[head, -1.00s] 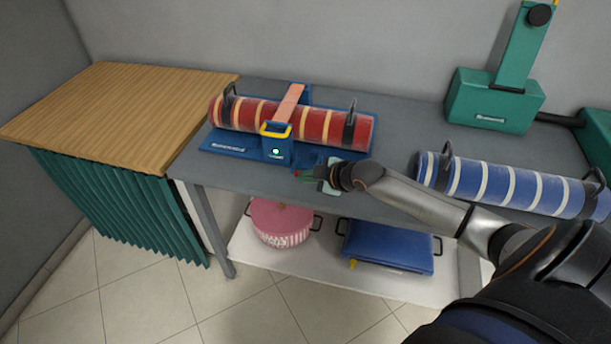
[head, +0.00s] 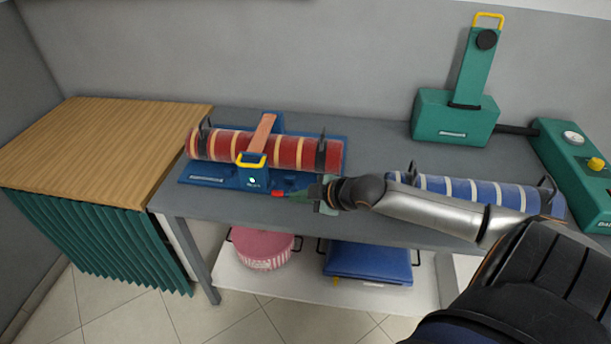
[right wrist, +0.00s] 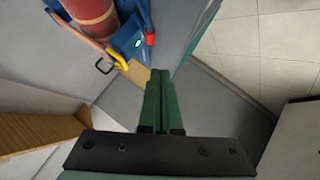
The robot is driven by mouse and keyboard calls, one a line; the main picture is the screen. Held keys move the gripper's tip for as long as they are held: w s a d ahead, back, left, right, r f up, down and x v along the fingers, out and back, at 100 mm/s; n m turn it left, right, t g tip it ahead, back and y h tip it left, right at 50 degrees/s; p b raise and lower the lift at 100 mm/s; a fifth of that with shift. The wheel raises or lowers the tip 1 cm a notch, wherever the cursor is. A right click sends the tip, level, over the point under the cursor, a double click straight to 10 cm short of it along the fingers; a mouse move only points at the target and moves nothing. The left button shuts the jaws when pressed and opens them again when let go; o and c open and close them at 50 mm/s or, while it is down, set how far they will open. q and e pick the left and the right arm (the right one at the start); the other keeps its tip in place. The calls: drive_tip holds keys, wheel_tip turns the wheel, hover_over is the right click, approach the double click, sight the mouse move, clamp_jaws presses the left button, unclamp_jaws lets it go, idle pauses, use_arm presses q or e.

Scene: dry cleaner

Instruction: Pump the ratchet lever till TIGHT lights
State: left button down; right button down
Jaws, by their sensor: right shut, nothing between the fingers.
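A blue ratchet box (head: 250,175) stands on a blue base on the grey bench. A yellow-handled lever (head: 250,160) is at its top front, and an orange strap (head: 263,135) runs from it over a red striped roll (head: 222,145). A small green-white light glows on the box front; its label is too small to read. A red-tipped part (head: 278,193) sits low at the box's right. My right gripper (head: 290,196) is shut and empty just right of that part. In the right wrist view its green fingers (right wrist: 160,75) point toward the box and yellow bar (right wrist: 112,57). My left gripper is not in view.
A green machine (head: 455,120) and a green gauge box (head: 575,160) stand behind. A wooden-topped table (head: 100,145) adjoins on the left. A pink round case (head: 262,248) and a blue case (head: 368,262) sit on the lower shelf.

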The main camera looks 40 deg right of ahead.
drive_tip(key=shift+v, duration=1.3)
drive_tip(key=s+a+f+m+g, duration=0.1)
drive_tip(key=s+a+f+m, duration=0.7)
drive_tip(key=s+a+f, duration=0.9)
drive_tip(key=shift+a+f+m, duration=0.4)
drive_tip(key=shift+a+f, duration=0.2)
drive_tip(key=shift+a, duration=0.25)
drive_tip(key=shift+s, duration=0.15)
